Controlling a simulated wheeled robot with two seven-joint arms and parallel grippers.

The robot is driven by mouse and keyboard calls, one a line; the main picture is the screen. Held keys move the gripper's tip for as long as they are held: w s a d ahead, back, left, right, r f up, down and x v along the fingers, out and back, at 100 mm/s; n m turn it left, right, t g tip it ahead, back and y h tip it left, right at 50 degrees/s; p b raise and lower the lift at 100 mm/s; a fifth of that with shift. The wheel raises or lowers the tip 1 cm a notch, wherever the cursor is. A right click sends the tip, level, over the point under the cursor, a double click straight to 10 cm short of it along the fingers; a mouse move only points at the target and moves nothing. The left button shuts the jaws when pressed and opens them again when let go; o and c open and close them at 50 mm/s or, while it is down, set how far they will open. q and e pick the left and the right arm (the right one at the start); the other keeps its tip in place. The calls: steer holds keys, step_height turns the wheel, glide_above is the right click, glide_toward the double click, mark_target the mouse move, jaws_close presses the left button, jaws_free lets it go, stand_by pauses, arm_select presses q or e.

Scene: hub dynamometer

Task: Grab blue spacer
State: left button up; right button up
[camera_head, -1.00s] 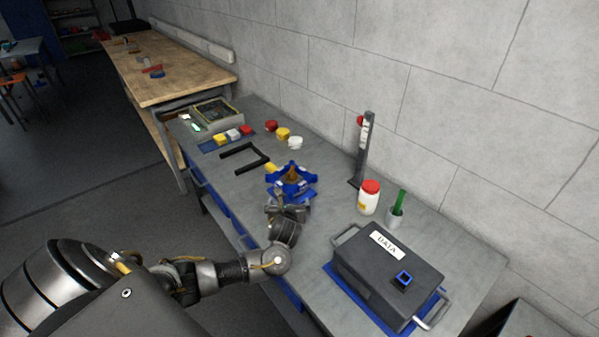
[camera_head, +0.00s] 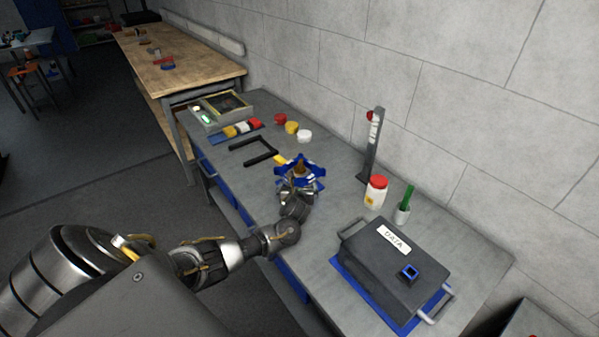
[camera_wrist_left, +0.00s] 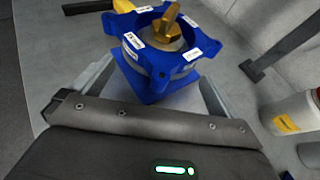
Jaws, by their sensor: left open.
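A blue four-armed hub (camera_head: 299,169) with white labels and a brass knob stands on the grey bench. In the left wrist view the hub (camera_wrist_left: 150,60) shows a silver band under its arms and a blue block below. My left gripper (camera_head: 300,187) is at its near side, open. Its fingers (camera_wrist_left: 155,90) lie to either side of the lower blue part; I cannot tell whether they touch it. A small blue square ring (camera_head: 409,271), which may be the spacer, lies on top of the grey DATA box (camera_head: 375,267), away from the gripper. My right gripper is not seen.
A black U-shaped frame (camera_head: 262,150) and several coloured caps lie farther back. The wall bounds the right.

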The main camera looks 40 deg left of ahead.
mark_target(299, 183)
arm_select(q)
steer(key=shift+x, duration=1.5)
steer(key=shift+d, duration=0.1)
